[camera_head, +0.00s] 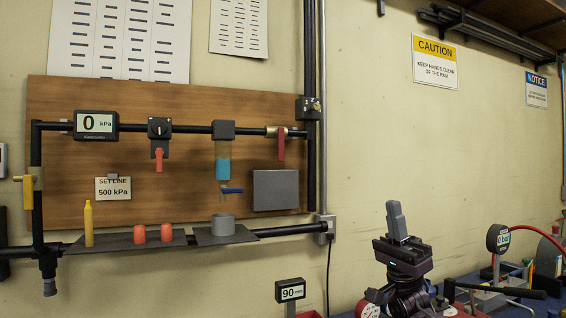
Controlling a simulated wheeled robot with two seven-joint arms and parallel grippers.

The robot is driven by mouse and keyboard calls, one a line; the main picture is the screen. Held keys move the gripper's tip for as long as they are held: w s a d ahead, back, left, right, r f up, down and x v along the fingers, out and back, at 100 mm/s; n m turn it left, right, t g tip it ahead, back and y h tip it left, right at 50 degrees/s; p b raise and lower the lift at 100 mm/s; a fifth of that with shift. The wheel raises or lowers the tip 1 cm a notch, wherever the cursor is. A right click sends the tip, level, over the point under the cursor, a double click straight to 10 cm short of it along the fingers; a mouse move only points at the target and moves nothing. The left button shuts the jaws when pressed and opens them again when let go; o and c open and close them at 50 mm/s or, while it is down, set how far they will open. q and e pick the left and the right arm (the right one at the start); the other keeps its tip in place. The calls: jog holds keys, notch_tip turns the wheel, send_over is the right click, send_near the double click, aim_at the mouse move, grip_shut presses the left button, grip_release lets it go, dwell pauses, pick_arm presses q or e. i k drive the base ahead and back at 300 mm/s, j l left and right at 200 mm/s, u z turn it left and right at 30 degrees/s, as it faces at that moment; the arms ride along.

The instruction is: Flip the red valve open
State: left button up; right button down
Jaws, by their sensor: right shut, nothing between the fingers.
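A red valve lever (281,146) hangs straight down from a brass valve body at the right end of the upper black pipe (190,128), across the line of the pipe. An orange-red handle (159,160) also hangs down, below a black block with a dial. My right gripper (395,208) is at the lower right, pointing up, with its grey fingers shut together and empty. In the picture it is to the right of and below the red lever, well apart from it. My left gripper is not in view.
A gauge (96,124) reads 0 kPa above a "500 kPa" card (113,188). A blue lever (231,190) sits under the clear tube. A grey box (275,190) is below the red lever. A shelf (125,241) holds a yellow bottle and red caps. Bare wall separates gripper and panel.

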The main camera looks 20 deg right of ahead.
aim_at(279, 132)
jog(key=i, duration=1.35)
